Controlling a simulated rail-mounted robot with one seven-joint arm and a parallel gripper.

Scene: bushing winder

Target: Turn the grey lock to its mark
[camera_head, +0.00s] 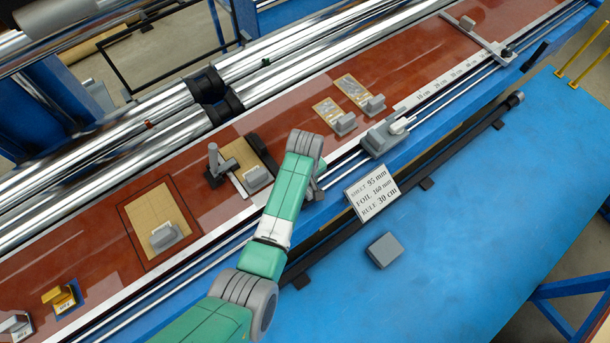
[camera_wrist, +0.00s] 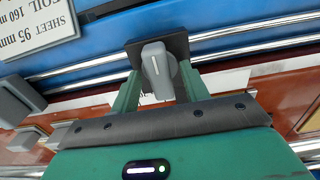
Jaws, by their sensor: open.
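The grey lock (camera_wrist: 157,72) is a rounded knob with a short white line on its face, on a dark square plate (camera_wrist: 178,45) by the chrome rails in the wrist view. My gripper (camera_wrist: 160,77) is open, with one finger on each side of the lock. I cannot tell whether either finger touches it. In the head view my gripper (camera_head: 316,186) is at the bench's front rail, and my arm mostly hides the lock there. I cannot make out the lock's mark in either view.
A grey carriage (camera_head: 385,138) with a light handle sits on the rail to the right. A grey block (camera_head: 384,250) lies on the blue surface. Chrome rollers (camera_head: 300,55) run behind the red board.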

